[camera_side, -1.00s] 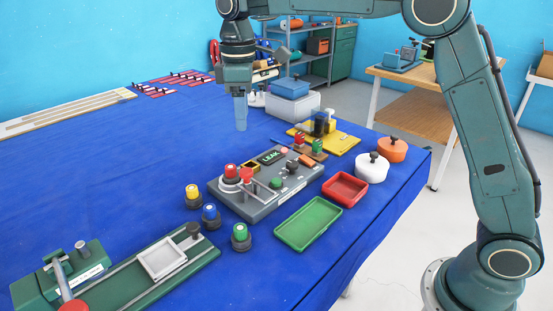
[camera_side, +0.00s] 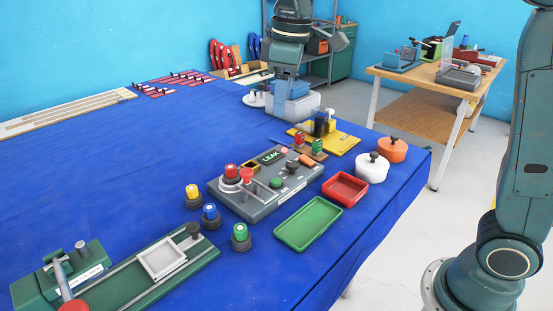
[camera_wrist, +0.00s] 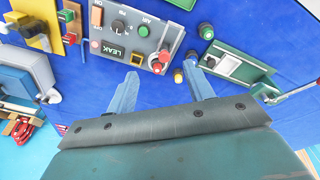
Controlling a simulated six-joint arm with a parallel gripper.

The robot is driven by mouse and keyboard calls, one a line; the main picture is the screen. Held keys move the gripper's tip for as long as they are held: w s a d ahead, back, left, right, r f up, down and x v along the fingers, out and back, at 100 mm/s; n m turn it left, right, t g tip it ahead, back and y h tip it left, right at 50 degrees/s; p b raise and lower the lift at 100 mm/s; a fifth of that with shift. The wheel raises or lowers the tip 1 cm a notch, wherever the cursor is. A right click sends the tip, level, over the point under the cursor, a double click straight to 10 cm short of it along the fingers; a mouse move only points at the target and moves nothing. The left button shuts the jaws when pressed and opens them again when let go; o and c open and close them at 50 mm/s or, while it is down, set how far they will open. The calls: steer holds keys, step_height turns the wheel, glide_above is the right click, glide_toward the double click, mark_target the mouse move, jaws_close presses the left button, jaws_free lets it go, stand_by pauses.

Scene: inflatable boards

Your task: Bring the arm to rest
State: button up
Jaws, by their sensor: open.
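My gripper (camera_side: 281,108) hangs in the air toward the back of the blue-covered table, pointing down, in front of the white and blue boxes. In the wrist view my gripper (camera_wrist: 161,72) shows two blue fingers spread apart with nothing between them. The grey LEAK panel (camera_side: 262,204), with a red button and several knobs, stands on the table nearer the camera, apart from the fingers. The panel also shows beyond the fingers in the wrist view (camera_wrist: 125,22).
A red tray (camera_side: 345,189), green tray (camera_side: 308,223), white pot (camera_side: 371,169) and orange pot (camera_side: 392,151) lie toward the right edge. A green fixture (camera_side: 130,285) is at the front left. The blue cloth (camera_side: 120,165) is largely bare at left.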

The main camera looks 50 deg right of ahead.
steer(key=s+d+f+m+t, duration=0.1)
steer(key=s+d+f+m, duration=0.1)
steer(key=s, duration=0.6)
steer(key=s+d+f+m+t, duration=0.1)
steer(key=s+d+m, duration=0.1)
steer(key=s, duration=0.6)
steer(key=s+d+f+m+t, duration=0.2)
steer(key=s, duration=0.6)
steer(key=shift+s+f+m, duration=0.15)
steer(key=shift+f+m, duration=0.2)
steer(key=shift+m, duration=0.05)
